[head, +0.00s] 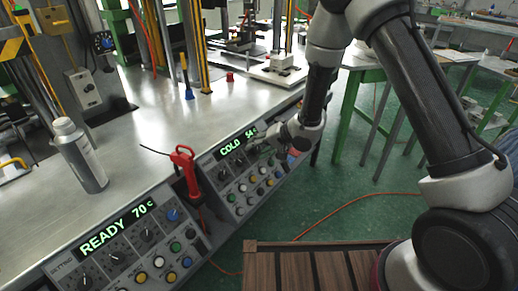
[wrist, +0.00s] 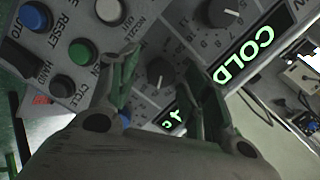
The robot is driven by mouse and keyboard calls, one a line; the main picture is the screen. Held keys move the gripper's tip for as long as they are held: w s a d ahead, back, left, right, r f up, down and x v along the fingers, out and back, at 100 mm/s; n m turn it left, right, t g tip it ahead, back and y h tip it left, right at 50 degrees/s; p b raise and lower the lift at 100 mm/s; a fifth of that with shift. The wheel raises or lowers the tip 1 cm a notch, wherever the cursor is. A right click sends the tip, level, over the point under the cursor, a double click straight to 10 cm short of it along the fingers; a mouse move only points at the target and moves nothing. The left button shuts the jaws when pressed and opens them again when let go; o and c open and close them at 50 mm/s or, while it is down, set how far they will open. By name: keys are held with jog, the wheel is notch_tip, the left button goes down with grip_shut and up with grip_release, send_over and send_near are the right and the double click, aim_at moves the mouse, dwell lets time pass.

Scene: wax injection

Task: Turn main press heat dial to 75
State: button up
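My gripper (head: 264,141) is at the right-hand control panel (head: 240,205), whose green display (head: 237,142) reads COLD and what looks like 54 C. In the wrist view my gripper (wrist: 162,68) has its fingers apart, one on each side of a dark dial (wrist: 159,73) with a scale around it. I cannot tell whether they touch it. The right finger hides part of the display (wrist: 243,54). A second dark dial (wrist: 222,13) sits beside the word COLD. The left panel's display (head: 117,228) reads READY 70 C. I cannot tell which panel is the main press.
Green (wrist: 78,53), white (wrist: 110,10) and blue (wrist: 35,16) buttons lie near my left finger. A red-handled tool (head: 184,165) stands between the panels. A grey bottle (head: 80,155) stands on the metal table.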

jog(key=shift+r, duration=0.1)
jog(key=v, duration=1.1)
jog(key=shift+s+d+r, duration=0.2)
jog(key=shift+d+r, duration=0.05)
